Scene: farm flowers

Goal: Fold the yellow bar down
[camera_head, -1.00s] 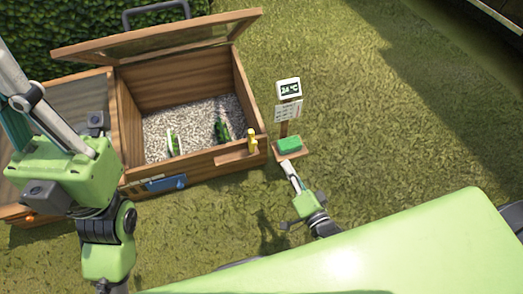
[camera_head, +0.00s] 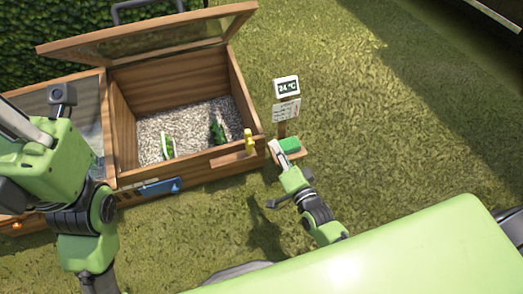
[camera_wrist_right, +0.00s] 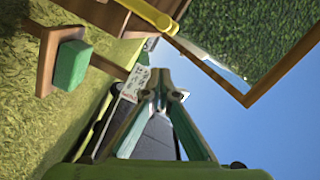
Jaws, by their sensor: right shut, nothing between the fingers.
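The yellow bar (camera_head: 248,140) stands upright at the front right corner of the open wooden box (camera_head: 196,170), by a wooden ledge. In the right wrist view the yellow bar (camera_wrist_right: 150,14) runs across the top, beyond my fingers. My right gripper (camera_head: 277,147) is shut and empty, just right of the bar and apart from it. Its closed fingertips (camera_wrist_right: 161,92) show in the wrist view. My left gripper (camera_head: 22,125) is at the left edge, partly cut off, and its fingertips are hidden.
A green block (camera_head: 290,144) sits on a small wooden stand right by my right gripper. A sign post with a temperature display (camera_head: 286,87) rises behind it. The box's glazed lid (camera_head: 150,38) is raised. A blue handle (camera_head: 160,187) is on the front. Open grass lies to the right.

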